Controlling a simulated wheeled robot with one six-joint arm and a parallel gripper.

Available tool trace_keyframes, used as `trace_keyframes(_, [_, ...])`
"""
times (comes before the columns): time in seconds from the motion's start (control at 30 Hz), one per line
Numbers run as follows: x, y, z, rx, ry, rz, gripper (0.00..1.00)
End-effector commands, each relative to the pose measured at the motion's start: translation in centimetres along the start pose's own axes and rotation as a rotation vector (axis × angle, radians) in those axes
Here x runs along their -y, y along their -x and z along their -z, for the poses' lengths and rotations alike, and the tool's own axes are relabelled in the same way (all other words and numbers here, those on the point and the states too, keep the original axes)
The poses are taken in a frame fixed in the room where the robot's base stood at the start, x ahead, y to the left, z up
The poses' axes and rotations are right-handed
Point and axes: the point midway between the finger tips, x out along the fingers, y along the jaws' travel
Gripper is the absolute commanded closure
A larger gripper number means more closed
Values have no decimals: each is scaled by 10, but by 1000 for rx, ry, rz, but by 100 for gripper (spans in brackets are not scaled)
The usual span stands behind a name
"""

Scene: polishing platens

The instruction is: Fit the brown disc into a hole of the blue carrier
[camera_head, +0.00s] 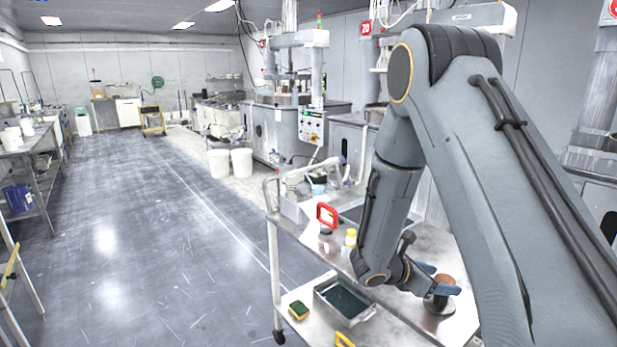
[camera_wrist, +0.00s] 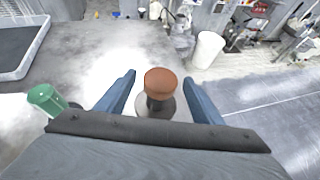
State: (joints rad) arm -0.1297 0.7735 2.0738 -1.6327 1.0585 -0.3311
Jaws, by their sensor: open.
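The brown disc (camera_wrist: 160,80) sits on top of a grey round-based stand in the wrist view, upright. In the head view the brown disc (camera_head: 445,279) is partly hidden by a blue finger. My gripper (camera_wrist: 160,84) is open, with one blue finger on each side of the disc and visible gaps between. In the head view my gripper (camera_head: 436,280) is low over the metal cart top at the disc. I cannot make out the blue carrier in either view.
Open floor (camera_head: 150,250) lies left of the cart.

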Motion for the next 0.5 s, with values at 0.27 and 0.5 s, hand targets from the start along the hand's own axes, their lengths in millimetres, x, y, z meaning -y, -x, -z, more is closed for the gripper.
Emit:
trace_keyframes(0.27, [0, 0, 0, 0, 0, 0, 56])
trace_keyframes(0.5, [0, 0, 0, 0, -1, 0, 80])
